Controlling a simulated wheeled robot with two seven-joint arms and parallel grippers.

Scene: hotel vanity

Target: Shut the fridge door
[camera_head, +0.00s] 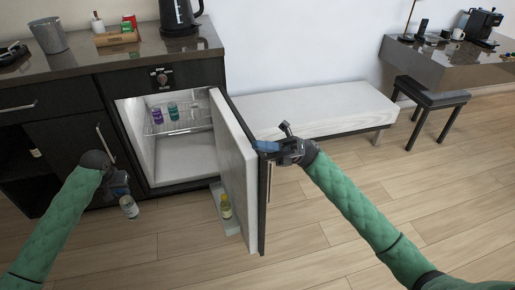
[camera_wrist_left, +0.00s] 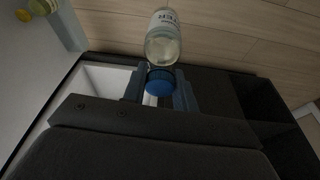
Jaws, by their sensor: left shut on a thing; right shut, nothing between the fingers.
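The fridge door (camera_head: 234,165) stands wide open, jutting out toward me, its pale inner side facing left. The fridge (camera_head: 182,158) interior is exposed. My right gripper (camera_head: 266,147) is shut and empty at the upper part of the door's dark outer edge; I cannot tell if it touches. My left gripper (camera_head: 122,192) is left of the opening, in front of the dark cabinet. It is shut on a small clear bottle (camera_head: 129,207). In the left wrist view the bottle (camera_wrist_left: 163,40) shows its blue cap (camera_wrist_left: 159,82) between the fingers (camera_wrist_left: 160,92).
Several small bottles stand on the fridge's wire rack (camera_head: 180,122). A yellowish bottle (camera_head: 226,207) sits in the door's lower shelf. A white-topped bench (camera_head: 305,109) is behind the door. The wooden floor (camera_head: 310,245) in front is clear.

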